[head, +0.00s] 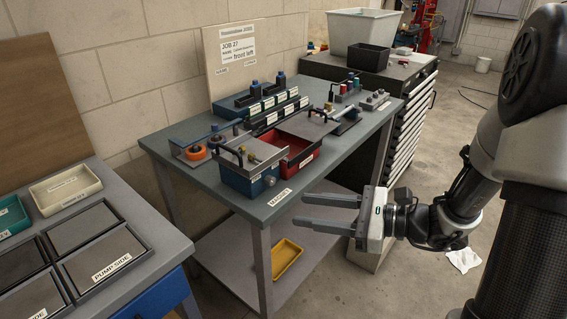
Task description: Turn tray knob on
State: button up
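A blue box (243,183) with a grey top plate stands at the front of the grey-blue workbench. A small round knob (270,181) shows on its front face, beside a white label; I cannot tell its setting. A red tray (302,160) with a dark handle sits directly right of the box, partly under a grey plate.
Orange rings (196,152), a labelled rack (272,118) and small parts crowd the bench (245,207). A job board (237,57) stands behind. A second table (140,262) is at left, a drawer cabinet (408,120) behind right. A yellow tray (286,258) lies on the lower shelf.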

aim_at(273, 181)
jog(key=w+d+f+m+t+b, duration=0.2)
jog(key=w+d+f+m+t, duration=0.4)
jog(key=f, duration=0.1)
jog(key=shift+h, duration=0.4)
jog(key=b+x, duration=0.2)
jog(key=x, duration=1.5)
jog(key=shift+s+a+r, duration=0.1)
grip_shut()
